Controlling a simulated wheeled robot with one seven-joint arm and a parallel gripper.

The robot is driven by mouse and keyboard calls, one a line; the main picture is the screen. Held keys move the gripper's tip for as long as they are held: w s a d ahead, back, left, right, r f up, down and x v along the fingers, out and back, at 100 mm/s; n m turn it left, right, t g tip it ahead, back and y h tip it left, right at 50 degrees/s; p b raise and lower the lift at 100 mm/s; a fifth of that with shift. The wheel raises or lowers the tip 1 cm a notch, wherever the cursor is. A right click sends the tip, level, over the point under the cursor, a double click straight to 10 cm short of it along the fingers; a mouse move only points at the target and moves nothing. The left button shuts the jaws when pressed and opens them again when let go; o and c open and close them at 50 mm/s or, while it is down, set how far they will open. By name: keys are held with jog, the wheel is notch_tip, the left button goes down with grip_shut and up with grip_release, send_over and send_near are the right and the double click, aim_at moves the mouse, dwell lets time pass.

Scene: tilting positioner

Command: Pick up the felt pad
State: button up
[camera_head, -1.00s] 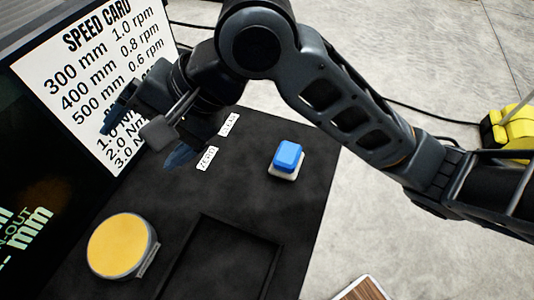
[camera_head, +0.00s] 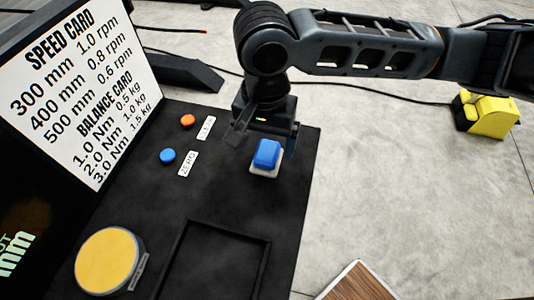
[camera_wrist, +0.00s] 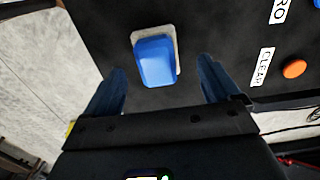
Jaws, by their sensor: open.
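The felt pad looks to be the pale grey square (camera_head: 265,173) under a blue block (camera_head: 267,153), on the right part of the black table top. In the wrist view the grey pad (camera_wrist: 170,43) shows around the blue block (camera_wrist: 155,62). My gripper (camera_head: 264,140) is right behind and above the block in the head view. In the wrist view my gripper's two fingers (camera_wrist: 162,72) are open, one on each side of the block's near end, with gaps on both sides. The fingers hold nothing.
A blue button (camera_head: 167,156) and an orange button (camera_head: 187,120) with white labels lie left of my gripper. A yellow round pad (camera_head: 106,262) and a recessed black tray (camera_head: 181,250) are nearer. A speed card (camera_head: 85,80) stands on the left.

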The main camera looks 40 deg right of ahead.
aim_at(267, 150)
jog(key=shift+s+f, duration=0.2)
jog(key=shift+f, duration=1.7)
jog(key=shift+c, duration=0.3)
jog(key=c, duration=1.1)
jog(key=shift+r, duration=0.15)
jog(key=shift+r, duration=0.6)
notch_tip(267, 150, up, 3)
jog(key=shift+w+d, duration=0.1)
jog(key=w+d+r, duration=0.1)
jog(key=d+r, duration=0.1)
jog(key=d, duration=0.1)
jog(key=w+d+r+b, duration=0.1)
jog(key=w+d+r, duration=0.1)
jog(key=d, duration=0.1)
jog(key=w+d+r, duration=0.2)
jog(key=d, duration=0.2)
jog(key=shift+d+r, duration=0.1)
jog(key=shift+r, duration=0.2)
